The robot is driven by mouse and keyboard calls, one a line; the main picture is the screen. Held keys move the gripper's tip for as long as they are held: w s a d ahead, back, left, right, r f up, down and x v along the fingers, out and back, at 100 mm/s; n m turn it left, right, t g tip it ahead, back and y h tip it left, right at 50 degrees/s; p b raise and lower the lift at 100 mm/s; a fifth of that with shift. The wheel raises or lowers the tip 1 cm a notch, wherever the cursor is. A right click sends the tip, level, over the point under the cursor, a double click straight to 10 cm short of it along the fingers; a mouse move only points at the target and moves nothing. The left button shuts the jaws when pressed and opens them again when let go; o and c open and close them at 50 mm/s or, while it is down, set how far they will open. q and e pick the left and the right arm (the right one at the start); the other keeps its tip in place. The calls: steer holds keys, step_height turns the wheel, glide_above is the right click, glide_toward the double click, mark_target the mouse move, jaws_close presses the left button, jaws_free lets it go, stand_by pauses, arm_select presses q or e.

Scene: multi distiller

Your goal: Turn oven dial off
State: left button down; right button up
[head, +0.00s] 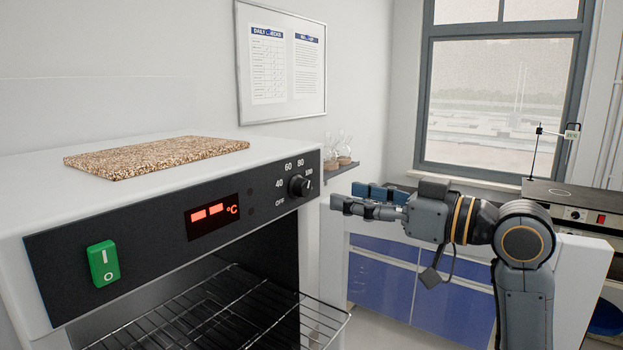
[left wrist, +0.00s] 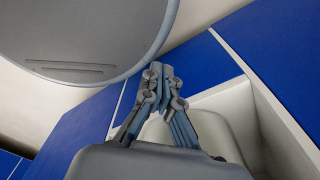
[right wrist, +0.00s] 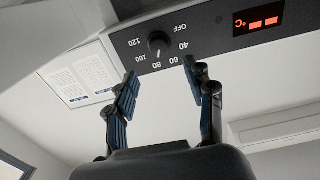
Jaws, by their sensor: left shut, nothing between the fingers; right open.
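The black oven dial (head: 299,186) sits at the right end of the oven's dark front panel (head: 150,226), with OFF and temperature marks around it. It also shows upside down in the right wrist view (right wrist: 157,42). In the right wrist view the dial lies ahead, between and beyond the spread fingertips (right wrist: 158,68). My left gripper (left wrist: 158,72) is shut and empty in the left wrist view, away from the oven; the head view does not show it.
A red display (head: 212,213) and a green switch (head: 104,264) are on the same panel. The oven is open below, with wire racks (head: 215,315). A speckled slab (head: 158,157) lies on top. Blue cabinets (head: 380,285) stand behind my right arm.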

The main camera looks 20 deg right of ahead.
mark_target(307, 188)
steer(key=p+x, duration=0.2)
steer(key=x, duration=0.5)
steer(key=shift+a+r, duration=0.1)
arm_select(q)
steer(key=shift+w+a+r, duration=0.25)
steer(key=shift+w+r, duration=0.15)
steer(key=shift+r, duration=0.35)
steer(key=shift+w+a+r, duration=0.2)
steer(key=shift+w+r, duration=0.2)
steer(key=shift+r, duration=0.3)
arm_select(e)
steer(key=shift+w+a, duration=0.4)
steer(key=shift+w, duration=0.25)
steer(key=shift+c, duration=0.2)
arm_select(q)
steer(key=shift+s, duration=0.3)
arm_select(e)
jaws_close()
